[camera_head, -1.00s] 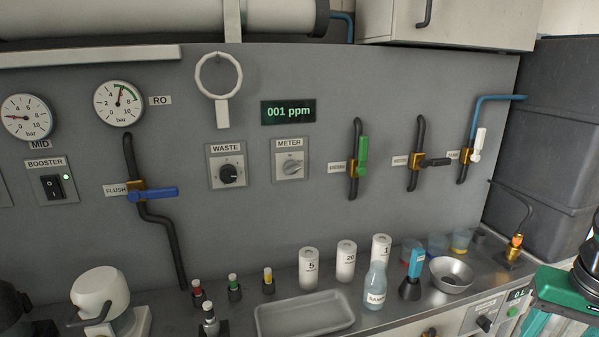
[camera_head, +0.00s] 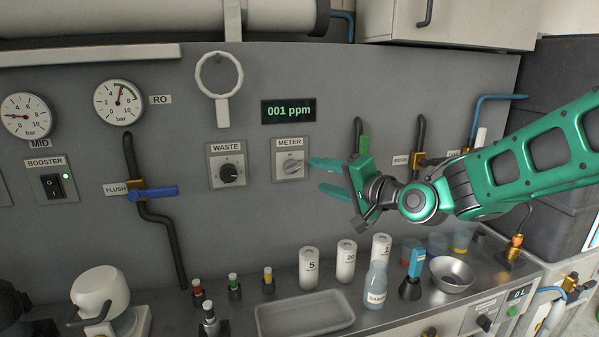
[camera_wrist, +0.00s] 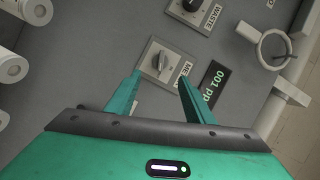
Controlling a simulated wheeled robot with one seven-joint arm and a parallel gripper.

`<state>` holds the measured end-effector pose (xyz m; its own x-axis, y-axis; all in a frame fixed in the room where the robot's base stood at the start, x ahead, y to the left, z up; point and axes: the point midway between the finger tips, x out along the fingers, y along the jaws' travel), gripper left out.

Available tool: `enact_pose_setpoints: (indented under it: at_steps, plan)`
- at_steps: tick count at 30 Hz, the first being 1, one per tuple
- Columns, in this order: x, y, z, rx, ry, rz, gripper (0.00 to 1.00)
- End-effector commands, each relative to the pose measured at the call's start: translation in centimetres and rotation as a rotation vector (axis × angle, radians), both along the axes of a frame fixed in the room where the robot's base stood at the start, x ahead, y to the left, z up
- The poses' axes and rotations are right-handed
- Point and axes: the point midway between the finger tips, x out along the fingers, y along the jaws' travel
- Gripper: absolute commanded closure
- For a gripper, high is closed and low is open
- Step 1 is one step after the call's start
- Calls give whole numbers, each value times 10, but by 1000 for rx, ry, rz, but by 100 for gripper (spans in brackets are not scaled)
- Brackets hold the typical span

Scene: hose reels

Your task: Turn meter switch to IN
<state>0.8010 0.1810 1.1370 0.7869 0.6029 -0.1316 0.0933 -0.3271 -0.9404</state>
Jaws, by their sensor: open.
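The meter switch (camera_head: 291,166) is a light grey rotary knob on a small plate labelled METER, on the grey wall panel below a display (camera_head: 288,111) reading 001 ppm. My gripper (camera_head: 322,176) is open and empty, just right of the switch in the head view, its two green fingers pointing left toward it. In the wrist view the meter switch (camera_wrist: 159,62) lies ahead of the gap between my fingertips (camera_wrist: 160,77). I see no contact with the knob. The position marks on its plate are too small to read.
The black WASTE knob (camera_head: 229,173) is left of the meter switch. A valve with a green handle (camera_head: 364,146) is partly hidden behind my gripper. Below, the bench holds white cylinders (camera_head: 309,268), a bottle (camera_head: 375,286) and a tray (camera_head: 305,314).

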Motion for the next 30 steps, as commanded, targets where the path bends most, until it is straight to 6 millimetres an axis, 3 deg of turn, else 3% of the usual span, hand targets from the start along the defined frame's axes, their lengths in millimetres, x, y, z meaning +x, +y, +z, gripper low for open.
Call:
enact_pose_setpoints:
  at_steps: [18,30]
  plan:
    - [72,54,-12,-1,-2,-1,52]
    - [84,62,-14,-1,-2,-3,52]
